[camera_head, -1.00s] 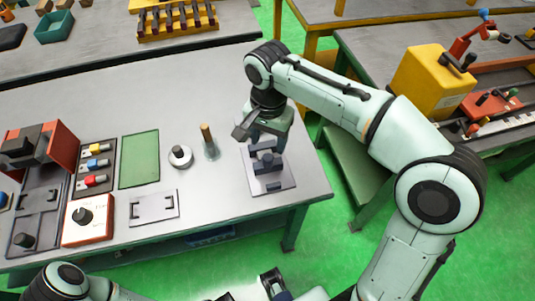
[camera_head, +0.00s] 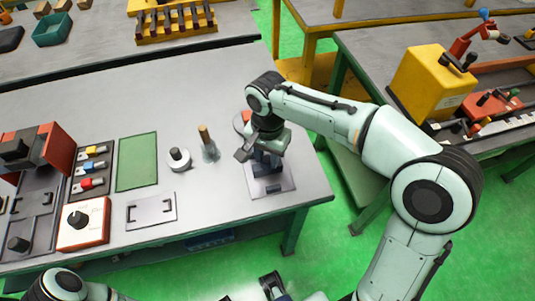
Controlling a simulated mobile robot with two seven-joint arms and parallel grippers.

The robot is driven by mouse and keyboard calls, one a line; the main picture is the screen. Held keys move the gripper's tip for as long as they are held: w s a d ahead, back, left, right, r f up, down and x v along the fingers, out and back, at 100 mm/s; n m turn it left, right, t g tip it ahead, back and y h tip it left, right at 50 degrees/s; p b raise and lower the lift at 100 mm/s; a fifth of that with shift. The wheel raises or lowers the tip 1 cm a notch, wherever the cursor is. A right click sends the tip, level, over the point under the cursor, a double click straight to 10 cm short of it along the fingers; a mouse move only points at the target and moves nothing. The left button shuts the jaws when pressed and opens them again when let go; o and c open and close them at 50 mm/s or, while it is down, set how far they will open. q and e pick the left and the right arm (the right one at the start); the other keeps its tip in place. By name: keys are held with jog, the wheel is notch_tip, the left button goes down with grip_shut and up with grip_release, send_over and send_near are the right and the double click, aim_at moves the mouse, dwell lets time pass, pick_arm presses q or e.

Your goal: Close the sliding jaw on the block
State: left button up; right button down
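The vise-like fixture (camera_head: 267,187) with a dark jaw and block sits on a light base plate near the right front of the grey table. My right gripper (camera_head: 258,155) is over the fixture's far part and hides most of the jaw and block. I cannot tell whether it touches them, or whether its fingers are open or shut. My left gripper (camera_head: 272,283) shows at the bottom edge, low in front of the table and far from the fixture. Its fingers are too cut off to read.
A round white part with a dark knob (camera_head: 178,158) and an upright brown-handled tool (camera_head: 208,143) stand left of the fixture. A green mat (camera_head: 137,162), a flat plate with a handle (camera_head: 151,211) and a red-white knob box (camera_head: 83,222) lie further left. A reddish round thing shows behind my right gripper.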

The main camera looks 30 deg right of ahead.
aim_at(267, 157)
jog(key=shift+w+r+p, duration=0.1)
jog(key=shift+w+p, duration=0.1)
jog(key=shift+p, duration=0.25)
jog(key=c, duration=0.8)
grip_release()
notch_tip(267, 157, up, 13)
jog(key=p, duration=0.3)
jog(key=shift+r, duration=0.15)
